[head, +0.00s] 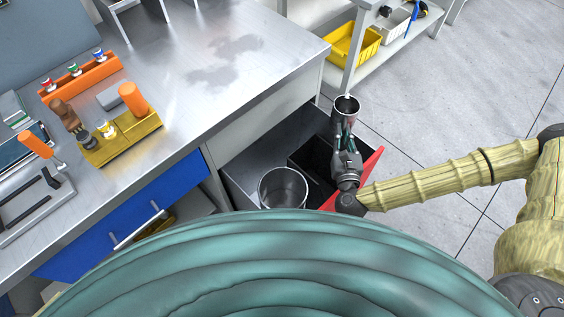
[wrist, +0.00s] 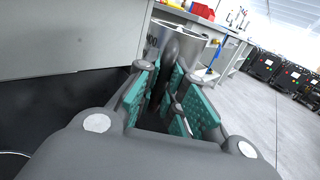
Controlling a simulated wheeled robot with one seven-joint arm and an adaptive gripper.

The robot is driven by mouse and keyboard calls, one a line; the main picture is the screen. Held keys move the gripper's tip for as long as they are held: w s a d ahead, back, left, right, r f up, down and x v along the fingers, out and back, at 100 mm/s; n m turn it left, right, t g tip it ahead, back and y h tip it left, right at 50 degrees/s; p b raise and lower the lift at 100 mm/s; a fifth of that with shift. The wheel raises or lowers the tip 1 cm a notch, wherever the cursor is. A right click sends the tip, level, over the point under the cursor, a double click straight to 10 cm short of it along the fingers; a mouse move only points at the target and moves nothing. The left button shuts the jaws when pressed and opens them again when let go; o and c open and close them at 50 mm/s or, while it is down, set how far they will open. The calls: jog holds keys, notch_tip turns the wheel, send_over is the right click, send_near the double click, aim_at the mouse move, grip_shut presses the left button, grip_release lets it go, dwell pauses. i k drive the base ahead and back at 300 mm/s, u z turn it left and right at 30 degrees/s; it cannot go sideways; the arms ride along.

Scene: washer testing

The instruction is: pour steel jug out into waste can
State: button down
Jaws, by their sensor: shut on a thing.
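The steel jug (head: 345,107) is held above the far right part of an open pull-out. It also shows in the wrist view (wrist: 197,30), beyond the finger pads. In the head view its mouth faces up toward the camera, and it looks roughly upright. Its contents cannot be made out. My gripper (head: 345,137) is shut on the jug; its teal pads (wrist: 172,92) show in the wrist view. An open metal can (head: 283,188), apparently the waste can, stands in the pull-out, nearer and left of the jug. The two are apart.
A dark bin (head: 312,163) and a red front panel (head: 372,165) lie below my gripper. The steel bench (head: 215,60) on the left bears an orange rack (head: 80,77) and a yellow tray (head: 122,140). A shelf with a yellow bin (head: 352,47) stands behind. Floor on the right is clear.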

aim_at(280, 188)
jog(key=u, duration=0.35)
jog(key=k, duration=0.55)
jog(key=u, duration=0.8)
jog(key=k, duration=0.75)
jog(key=u, duration=0.2)
